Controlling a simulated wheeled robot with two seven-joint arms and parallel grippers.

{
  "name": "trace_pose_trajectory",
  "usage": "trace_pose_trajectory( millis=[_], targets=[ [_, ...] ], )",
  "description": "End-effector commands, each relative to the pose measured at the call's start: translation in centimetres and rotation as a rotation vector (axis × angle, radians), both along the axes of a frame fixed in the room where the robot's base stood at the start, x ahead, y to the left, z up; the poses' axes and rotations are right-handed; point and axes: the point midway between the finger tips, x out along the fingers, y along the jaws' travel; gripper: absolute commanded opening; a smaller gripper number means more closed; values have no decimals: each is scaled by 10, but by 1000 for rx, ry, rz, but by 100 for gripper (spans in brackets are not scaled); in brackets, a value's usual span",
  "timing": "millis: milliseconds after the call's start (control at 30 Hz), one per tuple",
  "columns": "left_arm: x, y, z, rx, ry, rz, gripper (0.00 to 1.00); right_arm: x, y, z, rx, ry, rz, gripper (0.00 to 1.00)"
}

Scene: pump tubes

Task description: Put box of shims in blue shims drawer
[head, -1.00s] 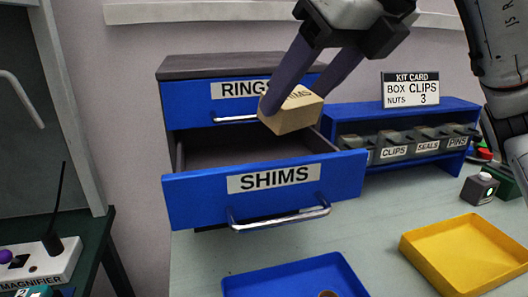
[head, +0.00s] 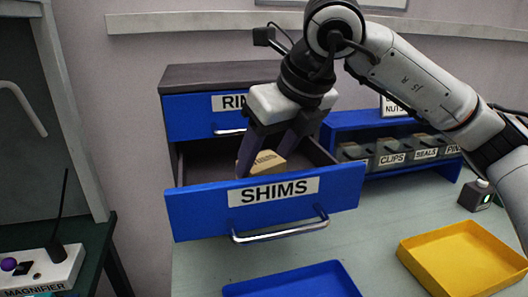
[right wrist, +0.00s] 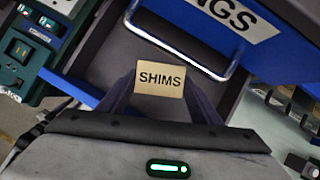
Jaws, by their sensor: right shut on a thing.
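The box of shims (head: 266,163) is a small tan box, partly hidden behind the front of the open blue shims drawer (head: 190,209). My right gripper (head: 258,160) reaches down into the drawer from above and is shut on the box. In the right wrist view the box (right wrist: 160,79) shows its SHIMS label between the two fingers, above the grey drawer floor. I cannot tell whether the box touches the floor. My left gripper is not in view.
The shut rings drawer (head: 190,118) sits above the open one. A blue tray (head: 290,283) and a yellow tray (head: 465,258) lie on the bench in front. A blue rack of labelled bins (head: 392,152) stands to the right. The magnifier base (head: 45,268) is at the far left.

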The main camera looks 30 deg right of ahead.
Motion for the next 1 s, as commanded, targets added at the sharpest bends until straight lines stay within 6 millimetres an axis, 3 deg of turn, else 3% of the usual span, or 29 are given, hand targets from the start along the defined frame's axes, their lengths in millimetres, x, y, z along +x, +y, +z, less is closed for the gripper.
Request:
trace_pose_trajectory(
  millis=[33, 167, 300, 700, 733, 800, 1000],
  targets=[
    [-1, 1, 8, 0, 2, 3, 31, 3, 1, 7, -4, 41, -1, 30],
    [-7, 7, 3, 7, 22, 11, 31, 6, 1, 1, -17, 121, -1, 30],
    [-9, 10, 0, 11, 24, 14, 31, 6, 0, -14, -15, 113, -1, 30],
    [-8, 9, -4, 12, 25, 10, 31, 6, 1, -20, -15, 110, -1, 30],
    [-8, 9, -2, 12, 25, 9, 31, 6, 1, -19, -15, 110, -1, 61],
    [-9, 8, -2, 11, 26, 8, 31, 6, 1, -18, -15, 111, -1, 73],
    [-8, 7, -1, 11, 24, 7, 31, 6, 1, -18, -15, 110, -1, 77]
  ],
)
